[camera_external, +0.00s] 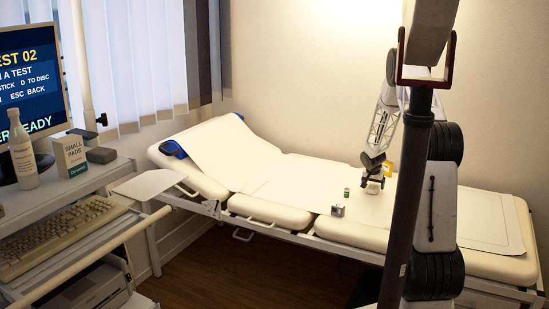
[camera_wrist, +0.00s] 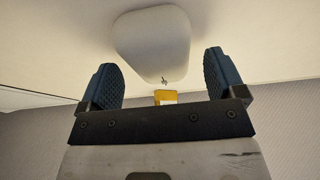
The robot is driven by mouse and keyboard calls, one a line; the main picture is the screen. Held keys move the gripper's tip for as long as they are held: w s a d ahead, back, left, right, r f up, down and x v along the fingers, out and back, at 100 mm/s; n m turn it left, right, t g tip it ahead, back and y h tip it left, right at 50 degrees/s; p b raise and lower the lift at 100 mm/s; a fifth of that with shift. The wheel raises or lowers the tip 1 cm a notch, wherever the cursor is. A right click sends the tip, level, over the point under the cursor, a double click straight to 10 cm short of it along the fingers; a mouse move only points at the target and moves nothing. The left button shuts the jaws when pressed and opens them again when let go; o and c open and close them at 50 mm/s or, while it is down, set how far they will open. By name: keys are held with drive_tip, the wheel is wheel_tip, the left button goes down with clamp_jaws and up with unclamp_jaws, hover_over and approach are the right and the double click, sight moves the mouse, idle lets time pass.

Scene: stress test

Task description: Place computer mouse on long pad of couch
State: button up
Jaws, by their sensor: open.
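A pale, rounded object (camera_wrist: 152,40), which looks like the computer mouse, lies beyond my fingertips in the wrist view, between the lines of the two fingers. I cannot make it out in the external view. My gripper (camera_wrist: 159,62) is open, its two blue pads apart with nothing clasped between them. In the external view my gripper (camera_external: 373,183) is low over the couch; whether it touches the surface is unclear. The long pad (camera_external: 352,233) of the couch is cream, partly covered by a white sheet.
The raised headrest (camera_external: 170,160) is at left. A desk with a keyboard (camera_external: 62,238) stands at front left.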

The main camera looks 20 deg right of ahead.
drive_tip(key=v, duration=1)
drive_tip(key=shift+r, duration=0.25)
idle(0.4)
drive_tip(key=s+a+r+n, duration=0.2)
drive_tip(key=s+a+r, duration=0.75)
drive_tip(key=r, duration=0.25)
drive_tip(key=s+a+r+n, duration=0.2)
drive_tip(key=s+a+r, duration=0.6)
drive_tip(key=s+r, duration=0.35)
drive_tip(key=s+a+r+n+y, duration=0.1)
drive_tip(key=s+a, duration=0.3)
drive_tip(key=s, duration=0.6)
drive_tip(key=s+a+r+n+y, duration=0.1)
drive_tip(key=s+a+r+n, duration=0.1)
drive_tip(key=s, duration=0.9)
drive_tip(key=s+a+r+n+y, duration=0.1)
drive_tip(key=s+a+r, duration=0.2)
drive_tip(key=s+a, duration=0.3)
drive_tip(key=s, duration=0.4)
drive_tip(key=shift+s+a+n+g, duration=0.25)
drive_tip(key=shift+s+n+g, duration=0.05)
drive_tip(key=shift+s+n, duration=0.1)
